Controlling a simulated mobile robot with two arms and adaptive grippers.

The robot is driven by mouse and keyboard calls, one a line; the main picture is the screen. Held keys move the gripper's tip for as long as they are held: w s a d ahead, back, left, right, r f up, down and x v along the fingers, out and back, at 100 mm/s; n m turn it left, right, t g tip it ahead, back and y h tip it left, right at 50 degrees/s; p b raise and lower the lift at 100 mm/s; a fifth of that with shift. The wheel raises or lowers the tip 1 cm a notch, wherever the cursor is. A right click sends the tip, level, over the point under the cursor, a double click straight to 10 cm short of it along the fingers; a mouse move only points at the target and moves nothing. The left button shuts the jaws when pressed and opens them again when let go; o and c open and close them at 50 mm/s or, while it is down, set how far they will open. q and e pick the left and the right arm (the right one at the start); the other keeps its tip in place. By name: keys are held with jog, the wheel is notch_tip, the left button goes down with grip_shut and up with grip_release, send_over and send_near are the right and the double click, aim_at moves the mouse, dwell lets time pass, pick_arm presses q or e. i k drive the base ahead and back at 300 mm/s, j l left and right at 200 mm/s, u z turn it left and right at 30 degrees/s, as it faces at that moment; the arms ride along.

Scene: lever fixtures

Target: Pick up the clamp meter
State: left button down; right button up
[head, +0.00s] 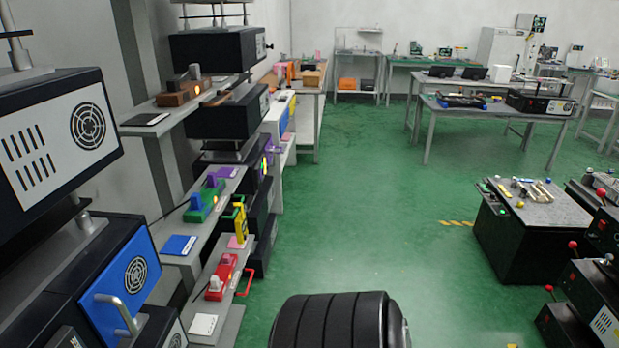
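I cannot pick out a clamp meter for certain in the head view. A small upright yellow object (240,222) stands by the edge of the left shelf, near a green fixture, but it is too small to identify. Several small tools (537,192) lie on top of the black cabinet at the right, also too small to name. Neither of my grippers is in view.
At the left, shelves carry a green lever fixture (203,207), a red one (220,280) and a blue pad (179,245). A black cabinet (525,245) stands at the right. Grey tables (490,112) stand farther back. The green floor (375,200) between is clear.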

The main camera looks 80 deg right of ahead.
aim_at(241, 228)
jog(key=l+z, duration=0.1)
jog(key=z, duration=1.95)
